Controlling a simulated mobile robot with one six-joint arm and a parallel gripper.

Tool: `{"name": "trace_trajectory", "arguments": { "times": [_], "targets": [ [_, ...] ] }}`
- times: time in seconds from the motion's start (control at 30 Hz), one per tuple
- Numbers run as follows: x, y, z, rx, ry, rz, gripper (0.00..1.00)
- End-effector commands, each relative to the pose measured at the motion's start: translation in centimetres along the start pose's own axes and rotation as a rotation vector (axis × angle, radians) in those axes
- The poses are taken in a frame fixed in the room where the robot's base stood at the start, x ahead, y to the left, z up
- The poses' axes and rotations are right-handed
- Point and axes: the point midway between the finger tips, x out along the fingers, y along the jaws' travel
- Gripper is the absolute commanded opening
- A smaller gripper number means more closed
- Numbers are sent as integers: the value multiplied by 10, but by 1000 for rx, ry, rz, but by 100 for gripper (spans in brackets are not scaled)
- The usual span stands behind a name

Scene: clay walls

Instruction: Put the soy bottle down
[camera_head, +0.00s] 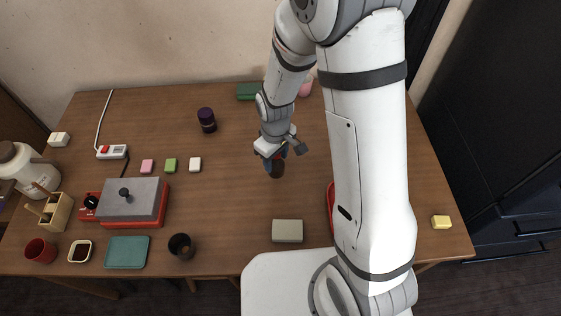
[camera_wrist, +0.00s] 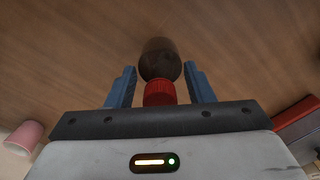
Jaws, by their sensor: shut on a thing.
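The soy bottle has a dark body and a red cap. In the head view it is a dark shape (camera_head: 277,170) under my gripper (camera_head: 276,153), over the middle of the wooden table (camera_head: 235,190). In the wrist view the bottle (camera_wrist: 160,58) lies between the blue fingers of my gripper (camera_wrist: 160,88), with its red cap nearest the camera. My gripper is shut on it. I cannot tell whether the bottle's base touches the table.
A dark purple jar (camera_head: 207,120) stands left of the bottle. A beige block (camera_head: 287,231) lies in front, with a dark cup (camera_head: 181,246) farther left. A green box (camera_head: 248,91) and a pink cup (camera_head: 306,86) are behind. The table just left of the bottle is clear.

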Motion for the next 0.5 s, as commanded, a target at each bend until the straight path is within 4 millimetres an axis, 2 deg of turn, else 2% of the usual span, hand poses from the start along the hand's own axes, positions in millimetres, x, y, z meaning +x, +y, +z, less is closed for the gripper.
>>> {"name": "trace_trajectory", "arguments": {
  "times": [0.23,0.5],
  "targets": [
    [34,0,1,0,-4,-2,21],
    [41,0,0,1,0,0,21]
  ]
}}
